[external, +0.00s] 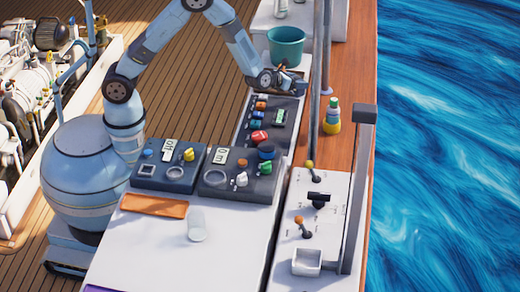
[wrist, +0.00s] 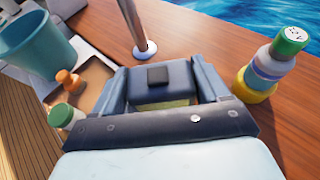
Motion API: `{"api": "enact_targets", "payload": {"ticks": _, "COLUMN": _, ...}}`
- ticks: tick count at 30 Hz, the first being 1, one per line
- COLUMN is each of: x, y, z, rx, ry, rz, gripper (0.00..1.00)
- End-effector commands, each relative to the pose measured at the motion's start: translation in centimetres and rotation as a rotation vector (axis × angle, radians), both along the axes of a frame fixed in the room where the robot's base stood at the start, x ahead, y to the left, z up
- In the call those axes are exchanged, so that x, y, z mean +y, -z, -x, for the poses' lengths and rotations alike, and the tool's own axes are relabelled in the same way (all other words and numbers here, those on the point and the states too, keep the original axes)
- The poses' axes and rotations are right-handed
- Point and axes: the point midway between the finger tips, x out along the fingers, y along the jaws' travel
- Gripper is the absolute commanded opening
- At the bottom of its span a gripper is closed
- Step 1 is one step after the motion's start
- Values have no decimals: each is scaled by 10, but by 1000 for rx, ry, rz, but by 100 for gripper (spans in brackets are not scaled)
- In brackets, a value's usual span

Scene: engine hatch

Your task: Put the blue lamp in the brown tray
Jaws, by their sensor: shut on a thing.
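My gripper (wrist: 165,92) is shut on the blue lamp (wrist: 150,94), a dark blue block with a black square on top and a yellowish part below. The lamp sits between both fingers in the wrist view. In the external view my gripper (external: 290,84) is at the back end of the dark switch panel, just in front of the teal bucket; the lamp is too small to make out there. The brown tray (wrist: 97,74) lies just left of my gripper in the wrist view, partly hidden by the left finger. I cannot tell the lamp's height above the surface.
An orange-topped item (wrist: 68,80) and a green-capped white item (wrist: 64,116) are at the tray's left side. A teal bucket (external: 286,46) stands behind. A metal post (wrist: 136,28) rises ahead of my gripper. A stacked bottle with green cap (external: 332,116) stands to the right.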

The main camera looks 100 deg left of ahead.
Motion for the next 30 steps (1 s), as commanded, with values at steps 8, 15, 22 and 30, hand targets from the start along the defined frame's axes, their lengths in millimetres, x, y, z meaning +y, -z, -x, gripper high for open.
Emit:
{"api": "enact_targets", "payload": {"ticks": 8, "x": 110, "y": 13, "z": 24, "rx": -2, "ry": -215, "rz": 0, "gripper": 32}}
{"api": "enact_targets", "payload": {"ticks": 15, "x": 171, "y": 21, "z": 45, "rx": -3, "ry": -338, "rz": 1, "gripper": 32}}
{"api": "enact_targets", "payload": {"ticks": 22, "x": 190, "y": 25, "z": 53, "rx": -5, "ry": -377, "rz": 2, "gripper": 32}}
{"api": "enact_targets", "payload": {"ticks": 30, "x": 190, "y": 45, "z": 53, "rx": -4, "ry": -377, "rz": 2, "gripper": 32}}
